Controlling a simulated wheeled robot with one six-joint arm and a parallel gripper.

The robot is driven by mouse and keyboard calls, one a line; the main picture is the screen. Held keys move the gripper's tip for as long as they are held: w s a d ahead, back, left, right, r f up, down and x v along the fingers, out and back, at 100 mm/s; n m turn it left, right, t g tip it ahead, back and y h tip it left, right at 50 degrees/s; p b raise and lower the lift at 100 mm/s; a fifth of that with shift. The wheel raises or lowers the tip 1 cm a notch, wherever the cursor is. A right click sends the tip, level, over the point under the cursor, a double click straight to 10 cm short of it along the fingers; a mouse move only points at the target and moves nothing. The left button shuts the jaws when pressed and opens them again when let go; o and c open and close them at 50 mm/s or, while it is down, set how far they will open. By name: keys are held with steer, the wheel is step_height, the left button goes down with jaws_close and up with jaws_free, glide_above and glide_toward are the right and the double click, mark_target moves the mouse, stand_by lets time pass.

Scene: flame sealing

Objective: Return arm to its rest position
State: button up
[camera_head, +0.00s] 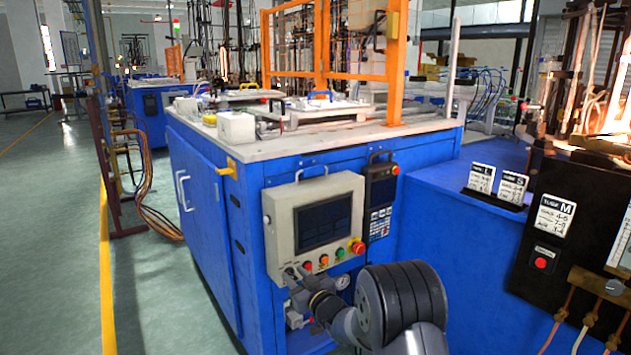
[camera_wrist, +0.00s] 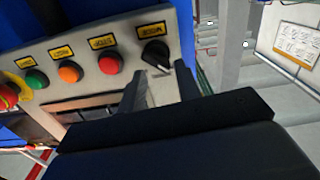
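My gripper (camera_wrist: 160,73) is in the wrist view with its two dark fingers apart and nothing between them. Its fingertips are close to the black mode knob (camera_wrist: 155,54) on the grey control panel (camera_wrist: 97,46); I cannot tell whether they touch it. In the head view my arm reaches in from the bottom right, toward the lower left corner of the control panel (camera_head: 283,216). There the gripper is small and hard to separate from the fittings behind it.
The wrist view shows a red button (camera_wrist: 110,63), an orange button (camera_wrist: 70,72) and a green button (camera_wrist: 37,79) beside the knob. In the head view, a blue cabinet (camera_head: 213,221) carries the panel and a black pendant (camera_head: 380,200). The left floor is clear.

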steer(key=shift+r+m+p, duration=0.2)
steer(key=shift+m+p, duration=0.2)
steer(key=shift+s+d+f, duration=0.15)
steer(key=shift+s+d, duration=0.05)
steer(key=shift+d, duration=0.1)
steer(key=p+v, duration=0.1)
steer(key=v, duration=0.8)
